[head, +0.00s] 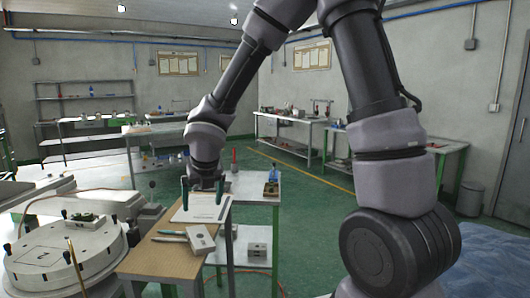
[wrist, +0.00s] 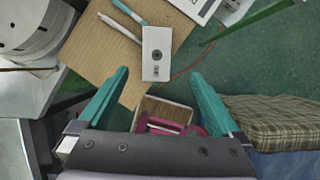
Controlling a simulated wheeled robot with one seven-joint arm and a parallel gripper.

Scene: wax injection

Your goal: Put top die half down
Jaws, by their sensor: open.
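A light grey die half (head: 201,240), a block with dark holes in its face, lies at the right edge of the brown tabletop. It also shows in the wrist view (wrist: 157,53), ahead of my fingers. I cannot tell whether it is the top half. My gripper (head: 204,187) hangs above the table, beyond the block in the head view. In the wrist view its teal fingers (wrist: 160,76) are spread wide with nothing held between them.
The brown tabletop (head: 160,262) has pen-like tools (head: 170,234) and a white sheet or board (head: 200,207) on it. A large round machine (head: 65,255) stands close on the left. A wooden-bottomed tray (wrist: 164,110) with pink items shows between my fingers. Green floor is open at the right.

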